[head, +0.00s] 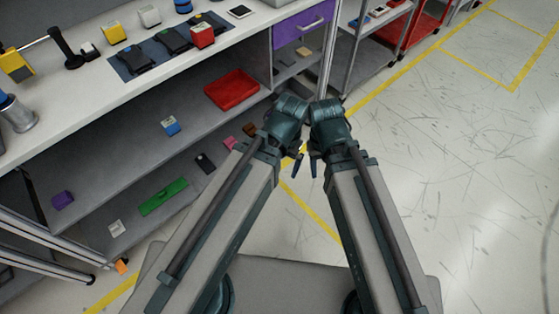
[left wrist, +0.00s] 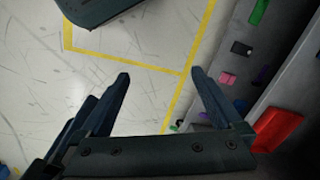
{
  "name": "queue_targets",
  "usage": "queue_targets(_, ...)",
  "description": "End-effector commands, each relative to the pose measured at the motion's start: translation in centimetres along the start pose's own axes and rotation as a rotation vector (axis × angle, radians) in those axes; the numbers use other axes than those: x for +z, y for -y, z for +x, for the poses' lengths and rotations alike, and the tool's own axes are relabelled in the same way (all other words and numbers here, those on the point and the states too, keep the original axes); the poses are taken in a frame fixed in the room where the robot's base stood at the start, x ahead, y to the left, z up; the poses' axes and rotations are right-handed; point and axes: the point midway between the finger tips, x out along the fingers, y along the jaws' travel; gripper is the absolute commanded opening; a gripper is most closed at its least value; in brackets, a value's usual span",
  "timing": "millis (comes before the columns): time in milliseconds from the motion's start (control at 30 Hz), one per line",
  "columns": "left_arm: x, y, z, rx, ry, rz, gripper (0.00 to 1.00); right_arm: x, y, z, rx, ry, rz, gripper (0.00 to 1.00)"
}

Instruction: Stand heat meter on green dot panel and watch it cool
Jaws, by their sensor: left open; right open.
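I cannot pick out the heat meter or the green dot panel with certainty; no green dot is legible. On the white bench, a dark mat (head: 123,72) holds several dark devices (head: 137,60) and a red box (head: 203,37). A yellow box (head: 114,34) and a white box (head: 150,16) stand behind it. My right gripper (head: 307,165) hangs open and empty in front of the shelving, well away from the bench top. My left gripper is beside it, its fingers mostly hidden in the head view; in the left wrist view it (left wrist: 161,80) is open and empty above the floor.
Below the bench, shelves hold a red tray (head: 232,90), a green block (head: 163,196), a blue box (head: 170,126) and other small items. A purple drawer (head: 303,27) is at the bench's right end. A grey cart and a red cart (head: 425,25) stand beyond. The floor at right is clear.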

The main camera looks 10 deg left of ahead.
Motion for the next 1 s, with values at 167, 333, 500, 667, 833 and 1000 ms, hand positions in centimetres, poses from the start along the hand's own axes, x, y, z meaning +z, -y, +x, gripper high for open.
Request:
queue_targets(167, -0.1, 0.0, 0.0, -0.001, -0.001, -0.001, 1.0, 0.0, 0.0, 0.0, 0.0, 0.0, 0.0, 0.5)
queue_targets(333, -1.1, 2.4, -0.3, -0.102, -0.029, 0.091, 1.0, 0.0, 0.0, -0.2, 0.0, 0.0, 0.0, 0.5)
queue_targets(500, -4.2, 10.1, -2.8, -0.456, -0.038, 0.427, 1.0, 0.0, -0.1, -0.6, 0.0, 0.0, 0.0, 0.5)
queue_targets(667, -7.2, 17.3, -8.2, -0.853, 0.113, 0.813, 1.0, 0.1, -0.1, -0.9, 0.0, 0.0, 0.0, 0.5)
queue_targets(833, -9.6, 21.7, -14.9, -1.193, 0.422, 1.16, 1.0, 0.1, -0.1, -1.2, 0.0, 0.0, 0.0, 0.5)
queue_targets(1000, -11.2, 23.2, -19.8, -1.38, 0.725, 1.366, 1.0, 0.1, -0.1, -1.4, 0.0, 0.0, 0.0, 0.5)
